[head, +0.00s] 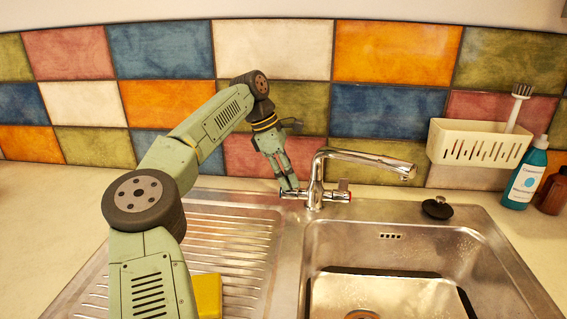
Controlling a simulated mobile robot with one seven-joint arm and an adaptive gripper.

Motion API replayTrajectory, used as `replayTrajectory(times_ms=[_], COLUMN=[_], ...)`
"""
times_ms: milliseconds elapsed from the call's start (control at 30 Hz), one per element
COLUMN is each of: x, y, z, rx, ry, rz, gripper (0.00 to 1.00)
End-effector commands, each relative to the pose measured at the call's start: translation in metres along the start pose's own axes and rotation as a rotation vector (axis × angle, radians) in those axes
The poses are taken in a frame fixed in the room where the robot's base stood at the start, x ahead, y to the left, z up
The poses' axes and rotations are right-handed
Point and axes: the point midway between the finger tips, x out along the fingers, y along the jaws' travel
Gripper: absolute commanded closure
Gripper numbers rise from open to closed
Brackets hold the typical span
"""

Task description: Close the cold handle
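A chrome mixer tap (316,185) stands behind the sink, its spout reaching right over the basin. Its left handle (289,194), on the side away from the red mark, is partly hidden by my gripper and looks like the cold one. The right handle (342,194) has a red mark at its end. My gripper (288,184) points down at the left handle, with its fingertips at or just above it. I cannot tell whether they touch it, or how far apart the fingers are. No clear water stream shows under the spout.
The steel basin (478,256) is at the right, the ribbed drainboard (225,235) at the left. A yellow sponge (207,296) lies on the drainboard, partly behind my arm. A black plug (437,209), white caddy (478,145), blue bottle (524,178) and brown bottle (554,193) are at the right.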

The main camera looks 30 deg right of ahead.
Motion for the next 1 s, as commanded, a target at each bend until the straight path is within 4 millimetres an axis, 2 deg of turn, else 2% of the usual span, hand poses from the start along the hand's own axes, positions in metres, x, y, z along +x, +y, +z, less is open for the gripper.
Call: replayTrajectory(times_ms=[167,333,500,800,1000], x=[-0.03,-0.069,-0.095,-0.112,-0.115], y=[0.001,0.001,0.001,0.001,0.0], z=[0.001,0.002,0.002,0.001,0.001], rx=[-0.001,0.0,0.0,-0.001,0.0], ry=[-0.001,-0.002,-0.002,0.001,0.0], rz=[0.005,0.005,0.003,0.003,0.002], gripper=[0.74,0.74,0.74,0.74,0.74])
